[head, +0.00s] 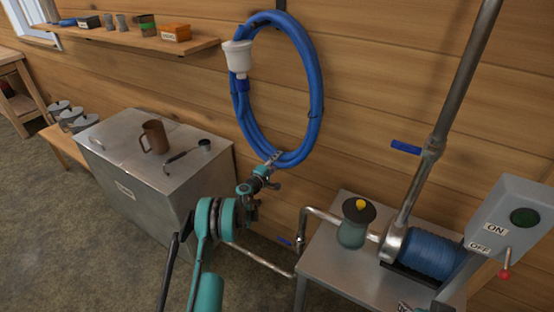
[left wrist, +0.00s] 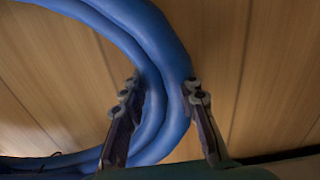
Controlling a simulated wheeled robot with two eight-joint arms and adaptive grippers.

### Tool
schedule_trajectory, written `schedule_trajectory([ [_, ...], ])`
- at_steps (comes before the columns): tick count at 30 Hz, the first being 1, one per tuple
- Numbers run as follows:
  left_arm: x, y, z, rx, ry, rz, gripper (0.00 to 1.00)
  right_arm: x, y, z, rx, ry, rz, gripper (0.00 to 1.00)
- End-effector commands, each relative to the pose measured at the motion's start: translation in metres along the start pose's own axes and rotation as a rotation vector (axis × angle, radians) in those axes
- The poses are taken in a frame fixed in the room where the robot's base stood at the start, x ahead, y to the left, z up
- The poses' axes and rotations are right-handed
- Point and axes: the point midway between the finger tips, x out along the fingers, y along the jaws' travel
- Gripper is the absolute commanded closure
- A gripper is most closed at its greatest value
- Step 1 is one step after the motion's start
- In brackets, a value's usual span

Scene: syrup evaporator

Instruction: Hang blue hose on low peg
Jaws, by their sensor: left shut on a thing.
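The blue hose (head: 316,95) is a coil of several loops, upright in front of the plank wall. A white cup-shaped fitting (head: 237,56) is on its upper left side. My left gripper (head: 275,160) is shut on the bottom of the coil. In the left wrist view, the hose (left wrist: 170,85) runs between the two fingers of the left gripper (left wrist: 165,120). A dark upright piece (head: 281,5) shows at the top of the coil; I cannot tell if it is a peg. I cannot make out the low peg.
A shelf (head: 190,43) with small boxes and jars is left of the coil. Below it stands a metal chest (head: 100,150) with a brown mug (head: 155,136). At right are a steel table (head: 325,262), a slanting pipe (head: 440,130) and a switch box (head: 515,215).

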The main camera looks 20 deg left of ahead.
Motion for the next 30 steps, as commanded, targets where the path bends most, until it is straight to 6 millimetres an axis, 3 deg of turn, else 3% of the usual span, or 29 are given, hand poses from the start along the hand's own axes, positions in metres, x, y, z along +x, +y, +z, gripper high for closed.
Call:
schedule_trajectory([
  [14, 0.0, 0.0009, -0.0001, 0.0, 0.0, 0.001, 1.0, -0.0002, 0.0, -0.0002, 0.0, 0.0, 0.0, 0.6],
  [15, 0.0, 0.0009, -0.0001, 0.0, 0.0, 0.001, 0.6, -0.0002, 0.0, -0.0002, 0.0, 0.0, 0.0, 0.6],
  [17, 0.0, 0.0008, -0.0001, 0.0, 0.0, 0.001, 0.46, -0.0002, 0.0, -0.0002, 0.0, 0.0, 0.0, 0.6],
  [23, -0.0001, 0.0004, -0.0001, 0.0, 0.0, 0.0, 0.46, -0.0001, 0.0, -0.0001, 0.0, 0.0, 0.0, 0.6],
  [25, -0.0004, -0.0011, 0.0, 0.0, 0.0, 0.0, 0.33, -0.0001, 0.0, -0.0001, 0.0, 0.0, 0.0, 0.6],
  [30, -0.0003, -0.0006, -0.0001, 0.0, 0.0, 0.0, 0.31, -0.0001, 0.0, -0.0001, 0.0, 0.0, 0.0, 0.6],
])
